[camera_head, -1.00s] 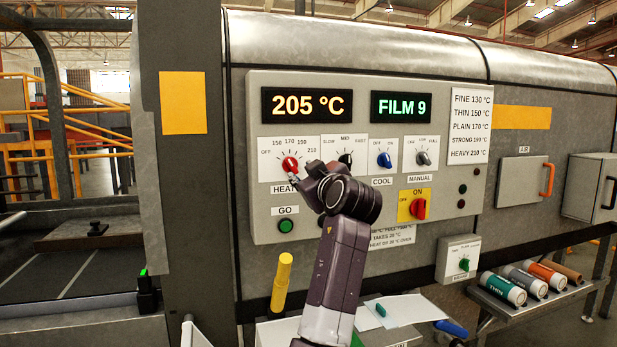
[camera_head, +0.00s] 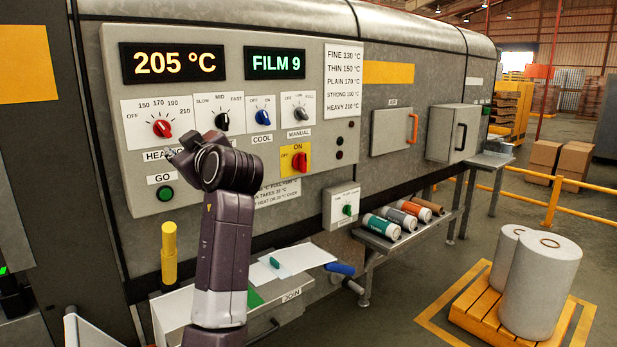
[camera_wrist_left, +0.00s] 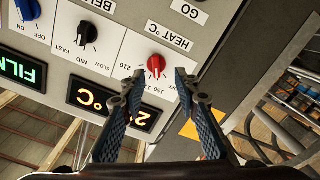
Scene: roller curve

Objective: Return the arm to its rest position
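My left arm rises in front of the grey control panel (camera_head: 225,150). My left gripper (camera_head: 174,156) is just below the red heat knob (camera_head: 162,128), over the heat label, and apart from the knob. In the left wrist view the two blue-padded fingers (camera_wrist_left: 158,78) are spread with nothing between them. The red knob (camera_wrist_left: 156,63) shows beyond the fingertips. The displays read 205 °C (camera_head: 175,63) and FILM 9 (camera_head: 275,65). My right gripper is not in view.
A yellow post (camera_head: 169,255) stands close to the left arm. A shelf with several rolls (camera_head: 400,220) sits to the right. A yellow pallet (camera_head: 480,305) with white rolls stands on the floor at right. Papers (camera_head: 300,260) lie on a ledge below the panel.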

